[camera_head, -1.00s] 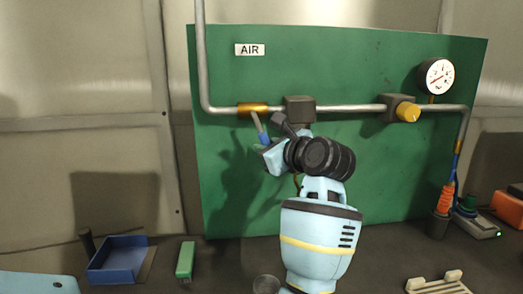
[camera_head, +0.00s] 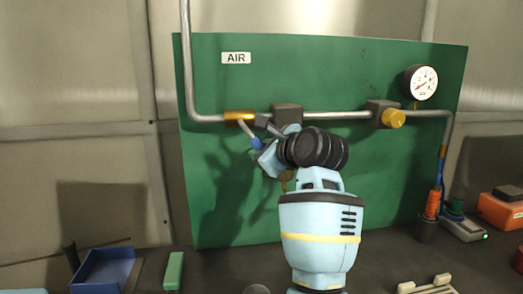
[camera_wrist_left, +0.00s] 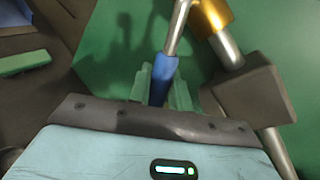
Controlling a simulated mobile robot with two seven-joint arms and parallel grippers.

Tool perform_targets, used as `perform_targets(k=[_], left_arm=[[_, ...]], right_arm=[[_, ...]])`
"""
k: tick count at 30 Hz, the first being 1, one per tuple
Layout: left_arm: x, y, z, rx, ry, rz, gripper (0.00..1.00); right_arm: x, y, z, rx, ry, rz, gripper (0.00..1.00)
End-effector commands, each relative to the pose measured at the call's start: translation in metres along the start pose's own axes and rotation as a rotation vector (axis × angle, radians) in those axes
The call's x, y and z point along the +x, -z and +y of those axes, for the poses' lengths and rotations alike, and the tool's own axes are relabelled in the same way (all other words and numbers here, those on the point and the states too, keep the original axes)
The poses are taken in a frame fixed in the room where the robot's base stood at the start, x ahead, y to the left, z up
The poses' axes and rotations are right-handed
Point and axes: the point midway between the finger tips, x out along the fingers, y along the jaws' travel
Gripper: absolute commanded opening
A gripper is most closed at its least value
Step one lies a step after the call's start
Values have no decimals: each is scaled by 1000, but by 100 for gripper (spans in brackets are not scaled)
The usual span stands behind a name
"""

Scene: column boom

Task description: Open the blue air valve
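The air valve has a brass body (camera_head: 240,117) on the pipe, and its metal lever ends in a blue grip (camera_head: 256,143). The lever slopes down and to the right from the body. In the left wrist view the blue grip (camera_wrist_left: 163,76) lies between the greenish fingers of my left gripper (camera_wrist_left: 162,92), which appear closed on it. In the head view my left gripper (camera_head: 264,153) is at the lever's end, its fingers partly hidden by the wrist. My right gripper is not in view.
A grey block (camera_head: 287,114) sits on the pipe just right of the valve, close to my gripper. Farther right are a yellow knob (camera_head: 393,118) and a gauge (camera_head: 421,82). A blue tray (camera_head: 104,270) and a green block (camera_head: 173,271) are on the bench.

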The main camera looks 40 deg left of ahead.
Motion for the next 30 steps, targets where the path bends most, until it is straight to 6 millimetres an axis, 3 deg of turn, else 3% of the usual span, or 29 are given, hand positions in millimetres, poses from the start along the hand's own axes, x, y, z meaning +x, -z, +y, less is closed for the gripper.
perform_targets(k=[1, 4, 20, 30], left_arm=[[0, 0, 0, 1, 0, 0, 26], [0, 0, 0, 1, 0, 0, 39], [1, 0, 2, 16, -1, -9, 39], [12, -6, 23, 279, -3, -149, 39]], right_arm=[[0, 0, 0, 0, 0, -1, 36], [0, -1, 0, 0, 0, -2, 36], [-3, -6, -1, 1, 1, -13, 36], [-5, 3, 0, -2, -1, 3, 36]])
